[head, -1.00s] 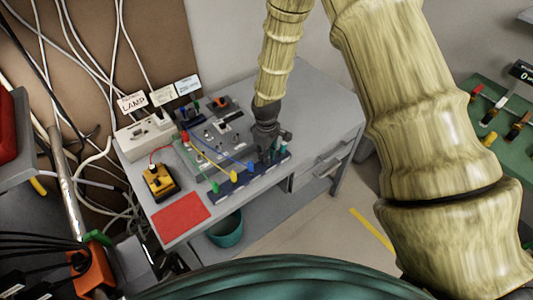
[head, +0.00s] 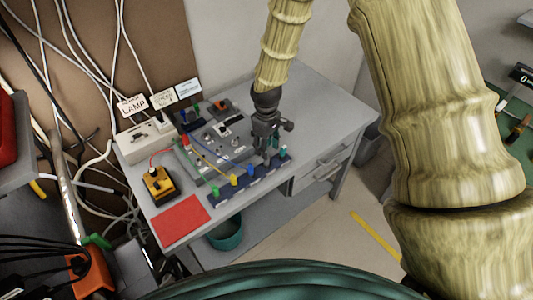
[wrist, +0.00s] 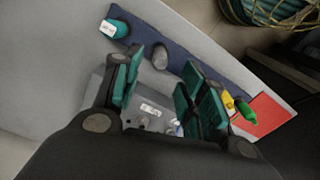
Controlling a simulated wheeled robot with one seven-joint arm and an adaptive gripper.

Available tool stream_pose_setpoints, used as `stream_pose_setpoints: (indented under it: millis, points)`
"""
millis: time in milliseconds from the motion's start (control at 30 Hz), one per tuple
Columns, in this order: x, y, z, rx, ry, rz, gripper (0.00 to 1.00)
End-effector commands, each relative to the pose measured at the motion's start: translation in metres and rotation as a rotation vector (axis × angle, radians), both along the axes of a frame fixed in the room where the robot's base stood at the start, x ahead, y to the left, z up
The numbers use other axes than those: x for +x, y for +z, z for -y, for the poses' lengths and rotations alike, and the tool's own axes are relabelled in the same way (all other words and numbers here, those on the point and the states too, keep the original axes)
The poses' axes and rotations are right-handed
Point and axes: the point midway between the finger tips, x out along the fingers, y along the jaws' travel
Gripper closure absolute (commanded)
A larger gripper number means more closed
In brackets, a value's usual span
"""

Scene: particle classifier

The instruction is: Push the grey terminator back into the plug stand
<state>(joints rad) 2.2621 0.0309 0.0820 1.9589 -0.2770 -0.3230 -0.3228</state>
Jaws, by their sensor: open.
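The grey terminator (wrist: 160,56) stands in the dark blue plug stand (wrist: 182,50) in the wrist view, seen nearly end-on. How deep it sits cannot be told. My gripper (wrist: 162,88) is open, its two teal-padded fingers apart on either side of the line to the terminator. No contact is visible. In the head view my gripper (head: 264,152) points down just above the right part of the stand (head: 228,192), and hides most of the terminator. A teal plug (wrist: 113,28) with a white label stands at the stand's left end in the wrist view.
The stand also carries yellow (head: 234,180), blue (head: 250,168) and green (head: 215,190) plugs. A grey panel box (head: 200,165) with cables lies behind it. A red mat (head: 182,221) and yellow device (head: 158,184) are at left. The bench's right side (head: 330,105) is clear.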

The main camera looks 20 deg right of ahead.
Motion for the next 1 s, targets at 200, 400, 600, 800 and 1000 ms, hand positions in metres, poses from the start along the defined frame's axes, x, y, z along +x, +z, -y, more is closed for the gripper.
stream_pose_setpoints:
  millis: [200,400,600,800,1000]
  points:
    - [0.001,0.034,0.0,0.0,0.0,0.002,0.58]
    - [0.001,0.053,0.0,0.0,0.0,0.001,0.58]
    - [0.0,0.059,0.0,0.0,0.0,0.0,0.58]
    - [0.0,0.059,0.0,0.0,0.0,0.0,0.58]
    - [0.0,0.059,0.0,0.0,0.0,0.0,0.58]
